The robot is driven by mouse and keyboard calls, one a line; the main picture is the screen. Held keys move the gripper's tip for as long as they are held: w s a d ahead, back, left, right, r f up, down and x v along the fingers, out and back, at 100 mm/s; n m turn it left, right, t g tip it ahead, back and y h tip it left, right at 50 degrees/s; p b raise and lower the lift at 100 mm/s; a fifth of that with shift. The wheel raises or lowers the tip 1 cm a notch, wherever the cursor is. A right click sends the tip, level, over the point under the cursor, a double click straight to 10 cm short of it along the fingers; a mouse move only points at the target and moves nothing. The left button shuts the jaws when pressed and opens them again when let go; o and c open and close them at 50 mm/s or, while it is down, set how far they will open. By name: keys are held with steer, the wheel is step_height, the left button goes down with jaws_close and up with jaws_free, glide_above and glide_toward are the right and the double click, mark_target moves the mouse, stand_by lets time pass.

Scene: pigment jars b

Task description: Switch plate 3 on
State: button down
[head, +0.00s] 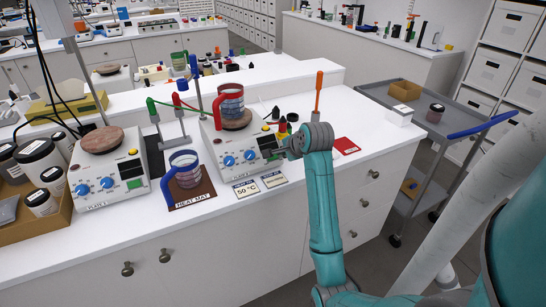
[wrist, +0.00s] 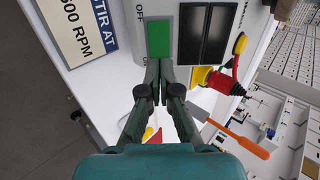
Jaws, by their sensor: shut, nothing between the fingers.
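A white stirring hot plate (head: 222,155) with two blue knobs stands at the counter's middle; its label is too small to read surely. A mug with a red handle (head: 230,100) and reddish liquid sits on its round top. My gripper (head: 282,146) is at the plate's right front. In the wrist view my gripper (wrist: 159,68) is shut and empty, its tips at the lower edge of a green panel (wrist: 160,30). Beside the panel are dark rectangles (wrist: 205,35), with OFF printed nearby. I cannot tell whether the tips touch it.
A second hot plate (head: 110,170) stands at left. A mug with a blue handle (head: 185,168) is on the heat mat (head: 203,195). Cards (head: 246,190) lie before the middle plate. An orange-handled tool (head: 318,90) stands behind my gripper. A grey cart (head: 455,115) is at right.

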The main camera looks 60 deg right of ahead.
steer(key=shift+w+d+f, duration=0.2)
steer(key=shift+w+f, duration=0.1)
steer(key=shift+f, duration=0.05)
steer(key=shift+s+r, duration=0.1)
steer(key=v, duration=1.1)
stand_by(0.4)
steer(key=shift+a, duration=0.1)
stand_by(0.4)
